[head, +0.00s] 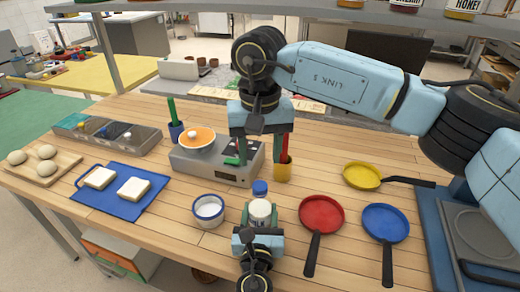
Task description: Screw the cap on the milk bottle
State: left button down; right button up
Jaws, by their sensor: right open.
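The milk bottle (260,213) is white and stands upright near the front middle of the counter in the head view. A blue cap (260,187) shows at its top end; I cannot tell whether it is threaded on. My left gripper (259,228) comes from the bottom edge, its fingers on both sides of the bottle, and looks shut on it; its wrist hides the bottle's lower part.
A white bowl (208,211) stands left of the bottle. A red pan (321,215) and a blue pan (385,223) lie to the right, a yellow pan (362,176) behind.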

aim_at(260, 186)
jog(key=n, duration=0.3)
jog(key=shift+r+n, duration=0.1)
jog(key=shift+n, duration=0.3)
jog(key=shift+f, duration=4)
jog(key=shift+c, duration=0.5)
